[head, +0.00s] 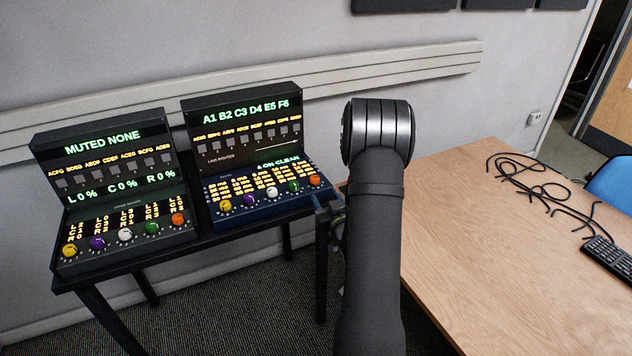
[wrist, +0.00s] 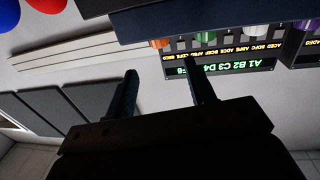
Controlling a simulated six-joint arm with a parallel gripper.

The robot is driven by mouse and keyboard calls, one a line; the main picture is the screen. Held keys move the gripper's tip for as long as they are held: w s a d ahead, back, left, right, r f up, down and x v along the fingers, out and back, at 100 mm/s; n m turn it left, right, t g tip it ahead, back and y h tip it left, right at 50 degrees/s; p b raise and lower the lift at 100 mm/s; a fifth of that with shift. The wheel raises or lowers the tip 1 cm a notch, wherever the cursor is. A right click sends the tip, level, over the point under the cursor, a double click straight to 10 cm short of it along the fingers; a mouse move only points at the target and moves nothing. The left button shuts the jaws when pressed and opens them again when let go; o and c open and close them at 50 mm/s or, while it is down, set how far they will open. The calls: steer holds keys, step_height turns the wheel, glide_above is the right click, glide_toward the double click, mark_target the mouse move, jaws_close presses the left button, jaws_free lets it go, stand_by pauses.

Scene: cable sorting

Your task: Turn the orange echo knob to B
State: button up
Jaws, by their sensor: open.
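An orange knob (head: 315,180) sits at the right end of the knob row on the right console (head: 245,110). Another orange knob (head: 177,219) is at the right end of the left console (head: 105,150). No echo label is readable on either. My gripper (head: 328,210) is just right of the right console, partly hidden by my arm. In the upside-down wrist view, my gripper (wrist: 162,85) has its two fingers apart with nothing between them. An orange knob (wrist: 160,43) shows beyond the fingers, apart from them, partly cut off by a dark edge.
Both consoles stand on a black table (head: 210,240) against the wall. Other knobs, yellow, purple, white and green, sit close beside each orange one. A wooden desk (head: 480,240) at right holds black cables (head: 540,190) and a keyboard (head: 605,257). A blue chair (head: 612,183) is beyond it.

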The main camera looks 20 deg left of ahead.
mark_target(315, 180)
steer(key=x, duration=0.9)
steer(key=shift+w+a, duration=0.2)
steer(key=c, duration=1)
steer(key=shift+o, duration=0.2)
steer(key=shift+a+r+m+t+h, duration=0.1)
steer(key=shift+a+m+t+h, duration=0.05)
steer(key=shift+m+t+h, duration=0.35)
steer(key=shift+h, duration=0.4)
